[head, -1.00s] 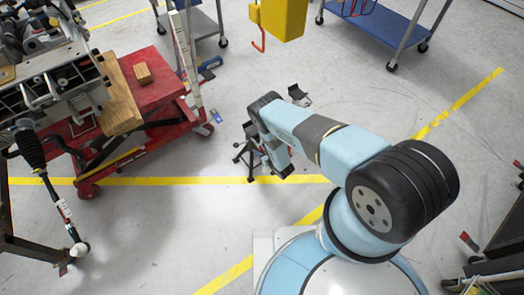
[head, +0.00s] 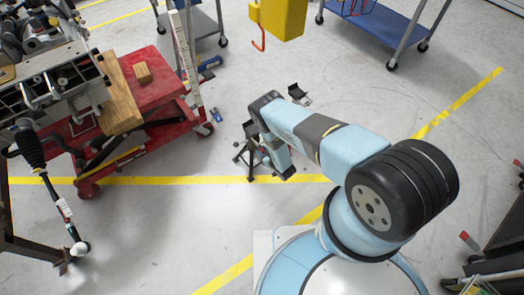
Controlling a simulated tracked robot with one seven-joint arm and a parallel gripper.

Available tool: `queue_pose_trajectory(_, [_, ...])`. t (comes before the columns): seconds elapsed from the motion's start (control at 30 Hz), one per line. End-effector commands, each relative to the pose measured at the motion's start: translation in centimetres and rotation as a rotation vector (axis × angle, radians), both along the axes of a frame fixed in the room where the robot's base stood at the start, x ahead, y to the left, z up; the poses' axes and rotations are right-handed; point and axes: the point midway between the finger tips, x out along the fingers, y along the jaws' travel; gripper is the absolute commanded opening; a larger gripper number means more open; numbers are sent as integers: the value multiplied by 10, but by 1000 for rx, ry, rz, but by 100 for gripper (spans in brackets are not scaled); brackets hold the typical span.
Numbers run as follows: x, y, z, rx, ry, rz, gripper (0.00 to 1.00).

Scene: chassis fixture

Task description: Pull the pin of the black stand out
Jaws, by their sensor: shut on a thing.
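The black stand (head: 243,155) is upright on the grey floor in the middle of the head view, with its splayed legs showing left of my wrist. My arm covers its right side. My gripper (head: 265,160) is low beside the stand, mostly hidden behind my own wrist. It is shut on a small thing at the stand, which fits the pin. The pin itself is too small and too covered to make out, so I cannot tell how far it sits in the stand.
Another small black object (head: 299,95) lies on the floor just beyond my arm. A red cart (head: 165,95) with a wooden block (head: 142,72) stands at the left.

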Motion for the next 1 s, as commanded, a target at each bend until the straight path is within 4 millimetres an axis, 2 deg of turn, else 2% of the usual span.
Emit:
queue_pose_trajectory(0.73, [-23,-21,0,-3,-1,-6,5])
queue_pose_trajectory(0.77, [-23,-21,0,-3,-1,-6,37])
queue_pose_trajectory(1.0, [-24,-20,0,-2,0,-5,60])
